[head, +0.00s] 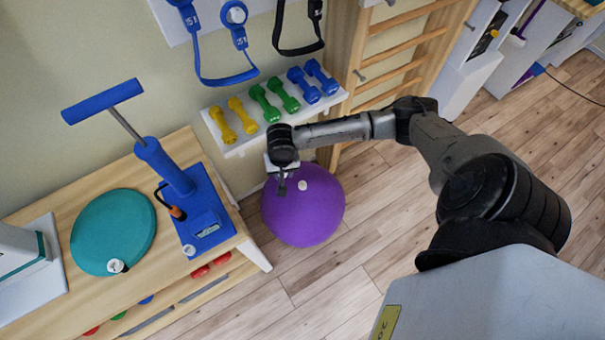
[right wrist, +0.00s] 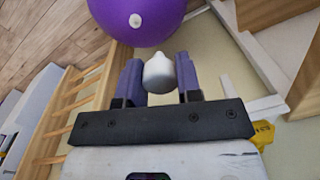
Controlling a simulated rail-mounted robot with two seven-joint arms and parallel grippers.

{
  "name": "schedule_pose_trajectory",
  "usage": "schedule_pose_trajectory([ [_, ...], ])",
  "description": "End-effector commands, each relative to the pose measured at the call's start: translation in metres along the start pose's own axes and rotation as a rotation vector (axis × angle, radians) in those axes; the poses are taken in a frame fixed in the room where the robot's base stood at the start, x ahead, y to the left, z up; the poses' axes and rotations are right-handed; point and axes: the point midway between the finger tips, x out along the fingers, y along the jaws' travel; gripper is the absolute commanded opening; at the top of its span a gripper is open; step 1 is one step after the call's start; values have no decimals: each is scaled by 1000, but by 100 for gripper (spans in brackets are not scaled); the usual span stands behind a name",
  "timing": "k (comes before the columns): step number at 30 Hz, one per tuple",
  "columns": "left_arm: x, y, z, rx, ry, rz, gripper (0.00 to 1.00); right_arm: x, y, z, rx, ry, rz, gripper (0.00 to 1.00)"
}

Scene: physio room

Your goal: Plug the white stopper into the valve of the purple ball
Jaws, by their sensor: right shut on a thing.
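The purple ball (head: 314,222) sits on the floor beside the wooden bench. Its pale valve (head: 303,185) faces up. My right gripper (head: 281,187) is over the ball's upper left part in the head view, just left of the valve. In the right wrist view my right gripper (right wrist: 160,82) is shut on the white stopper (right wrist: 159,74), which sits between its fingertips. The ball (right wrist: 165,32) and its valve (right wrist: 135,20) show beyond the stopper, apart from it. The stopper cannot be made out in the head view. My left gripper is not in view.
The bench (head: 165,290) holds a blue pump (head: 205,215) and a teal disc (head: 112,232). A white shelf (head: 270,128) with several coloured dumbbells is behind the ball. Wooden wall bars (head: 405,45) stand at the back right. Floor right of the ball is clear.

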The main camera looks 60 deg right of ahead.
Motion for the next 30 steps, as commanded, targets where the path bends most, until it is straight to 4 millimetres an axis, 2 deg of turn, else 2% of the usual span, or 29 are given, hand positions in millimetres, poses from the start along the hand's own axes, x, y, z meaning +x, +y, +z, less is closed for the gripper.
schedule_pose_trajectory([
  [1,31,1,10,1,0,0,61,38,9,-8,43,2,3,8],
  [3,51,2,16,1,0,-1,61,65,18,-19,99,4,3,8],
  [9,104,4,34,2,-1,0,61,136,46,-49,252,11,4,8],
  [15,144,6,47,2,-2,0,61,187,71,-73,374,17,3,8],
  [21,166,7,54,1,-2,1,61,216,87,-88,448,20,2,8],
  [30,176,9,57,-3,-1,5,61,228,94,-95,482,21,1,8],
])
